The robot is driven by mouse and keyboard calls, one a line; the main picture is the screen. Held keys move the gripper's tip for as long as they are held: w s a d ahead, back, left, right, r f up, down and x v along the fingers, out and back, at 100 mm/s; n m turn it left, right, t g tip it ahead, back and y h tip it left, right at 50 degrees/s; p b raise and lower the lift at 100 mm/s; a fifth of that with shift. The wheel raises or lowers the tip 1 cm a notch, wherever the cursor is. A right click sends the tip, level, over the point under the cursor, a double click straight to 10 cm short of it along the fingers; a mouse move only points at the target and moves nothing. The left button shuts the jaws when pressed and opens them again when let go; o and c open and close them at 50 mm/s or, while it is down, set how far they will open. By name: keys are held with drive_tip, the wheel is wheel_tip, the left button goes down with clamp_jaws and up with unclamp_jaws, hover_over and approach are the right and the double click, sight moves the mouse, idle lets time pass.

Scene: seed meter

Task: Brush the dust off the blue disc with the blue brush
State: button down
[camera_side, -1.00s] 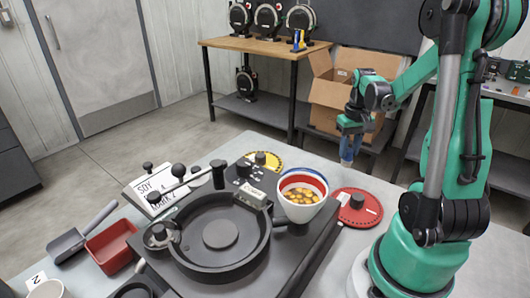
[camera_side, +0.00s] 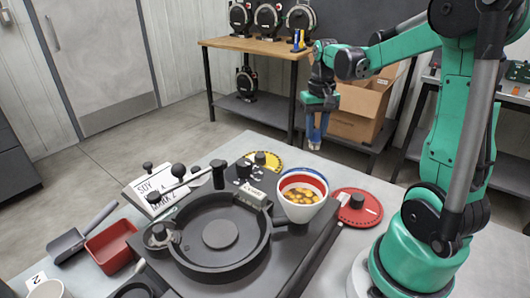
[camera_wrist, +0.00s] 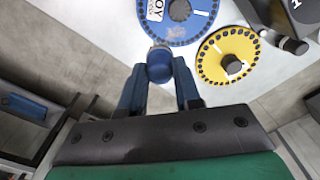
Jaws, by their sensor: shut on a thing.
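The blue disc (camera_wrist: 172,18) lies at the top of the wrist view, with a white label at its middle and small holes around its edge. My gripper (camera_side: 317,140) hangs in the air at the far edge of the table, pointing down. In the wrist view my gripper (camera_wrist: 160,84) is shut on the blue brush (camera_wrist: 160,66), whose rounded blue end shows between the fingers. The brush's lower end lies just short of the blue disc in that picture.
A yellow disc (camera_side: 266,160) lies next to the blue disc. A red disc (camera_side: 356,207) lies to the right of a bowl of seeds (camera_side: 301,210). The black seed meter (camera_side: 223,262) fills the middle. A red tray (camera_side: 110,247) stands left.

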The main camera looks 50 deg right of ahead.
wheel_tip(320, 180, down, 7)
drive_tip(key=shift+f, duration=0.15)
drive_tip(key=shift+w+a+f, duration=0.1)
drive_tip(key=shift+w, duration=0.15)
drive_tip(key=shift+w+a, duration=0.45)
drive_tip(key=shift+w, duration=0.25)
drive_tip(key=shift+w+a, duration=0.4)
drive_tip(key=shift+w, duration=0.35)
drive_tip(key=shift+w+a, duration=0.45)
drive_tip(key=shift+w, duration=0.25)
drive_tip(key=shift+s+d+f, duration=0.15)
drive_tip(key=shift+s+d, duration=0.2)
drive_tip(key=shift+s, duration=0.2)
drive_tip(key=shift+s+d+f, duration=0.1)
drive_tip(key=shift+s+d, duration=0.25)
drive_tip(key=shift+s, duration=0.2)
drive_tip(key=shift+s+d+r, duration=0.1)
drive_tip(key=shift+s+d, duration=0.3)
drive_tip(key=shift+s, duration=0.3)
drive_tip(key=shift+s+d, duration=0.35)
drive_tip(key=shift+s, duration=0.3)
drive_tip(key=shift+r, duration=4.15)
drive_tip(key=shift+f, duration=0.2)
